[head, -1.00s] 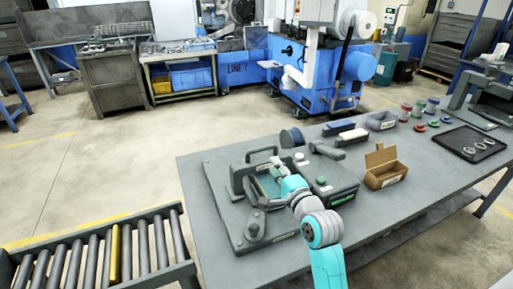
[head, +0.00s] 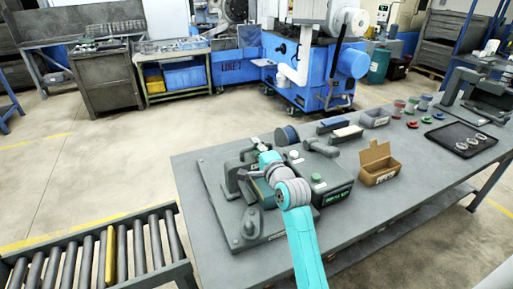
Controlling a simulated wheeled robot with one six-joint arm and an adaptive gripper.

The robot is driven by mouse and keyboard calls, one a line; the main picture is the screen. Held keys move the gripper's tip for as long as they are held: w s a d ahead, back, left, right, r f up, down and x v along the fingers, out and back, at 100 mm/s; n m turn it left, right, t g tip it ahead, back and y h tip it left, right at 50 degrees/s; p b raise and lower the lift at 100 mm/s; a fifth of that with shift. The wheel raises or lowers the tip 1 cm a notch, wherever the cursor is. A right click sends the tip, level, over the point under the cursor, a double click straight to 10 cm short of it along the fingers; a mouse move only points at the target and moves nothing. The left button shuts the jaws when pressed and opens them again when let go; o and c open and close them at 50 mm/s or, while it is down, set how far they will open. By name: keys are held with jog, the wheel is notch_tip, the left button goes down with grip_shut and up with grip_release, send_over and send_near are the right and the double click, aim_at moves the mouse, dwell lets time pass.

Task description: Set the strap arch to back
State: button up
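A dark grey fixture with a base plate (head: 212,172) sits at the left end of the workbench. A grey upright part (head: 232,177), which looks like one side of the strap arch, shows left of my arm. The rest of the arch is hidden, so I cannot tell its tilt. A grey lever with a round pivot (head: 248,228) lies at the near corner.
A dark box with a green display (head: 336,195) stands right of my arm. An open cardboard box (head: 378,166), several small spools and a black tray (head: 466,141) are farther right. A roller conveyor (head: 90,254) is at lower left.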

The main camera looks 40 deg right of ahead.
grip_shut()
jog(key=x, duration=1.6)
jog(key=shift+w, duration=0.1)
grip_release()
jog(key=shift+w+d+f, duration=0.1)
jog(key=v, duration=1.2)
